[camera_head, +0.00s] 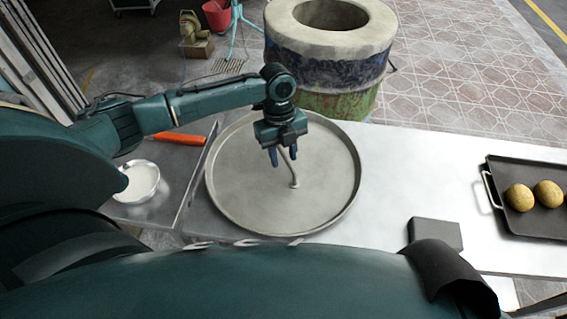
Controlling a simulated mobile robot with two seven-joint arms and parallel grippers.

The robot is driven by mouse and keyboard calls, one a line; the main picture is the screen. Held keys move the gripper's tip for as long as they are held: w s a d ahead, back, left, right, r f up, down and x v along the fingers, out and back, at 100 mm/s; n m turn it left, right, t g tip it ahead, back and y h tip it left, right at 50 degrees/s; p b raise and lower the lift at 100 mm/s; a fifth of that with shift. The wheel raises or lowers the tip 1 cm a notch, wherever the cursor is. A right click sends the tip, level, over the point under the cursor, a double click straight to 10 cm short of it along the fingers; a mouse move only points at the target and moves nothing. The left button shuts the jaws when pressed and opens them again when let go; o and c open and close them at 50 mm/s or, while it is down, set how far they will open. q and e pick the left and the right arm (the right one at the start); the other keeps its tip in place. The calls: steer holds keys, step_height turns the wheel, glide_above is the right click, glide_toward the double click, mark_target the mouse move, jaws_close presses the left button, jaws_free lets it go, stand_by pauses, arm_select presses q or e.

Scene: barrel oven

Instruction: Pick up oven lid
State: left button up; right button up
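The oven lid (325,190) is a large round grey metal disc with a raised rim, lying on the metal table. A bent rod handle (293,178) stands near its middle. My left gripper (283,158) points down over the lid at the handle, with its two fingers apart and the handle's upper end at or near the right finger. I cannot tell whether the fingers touch the handle. The barrel oven (328,55), with a stone-like top ring and an open round mouth, stands behind the table. My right gripper does not show.
A black tray (525,222) with round yellowish items lies at the right. A dark grey block (435,233) is at the front. A white bowl (139,182) and an orange-handled tool (180,138) are at the left. The table between lid and tray is clear.

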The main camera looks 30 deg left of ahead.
arm_select(q)
steer(key=shift+f, duration=0.25)
steer(key=shift+f, duration=0.25)
stand_by(0.5)
steer(key=shift+c, duration=0.2)
jaws_close()
steer(key=shift+r, duration=0.1)
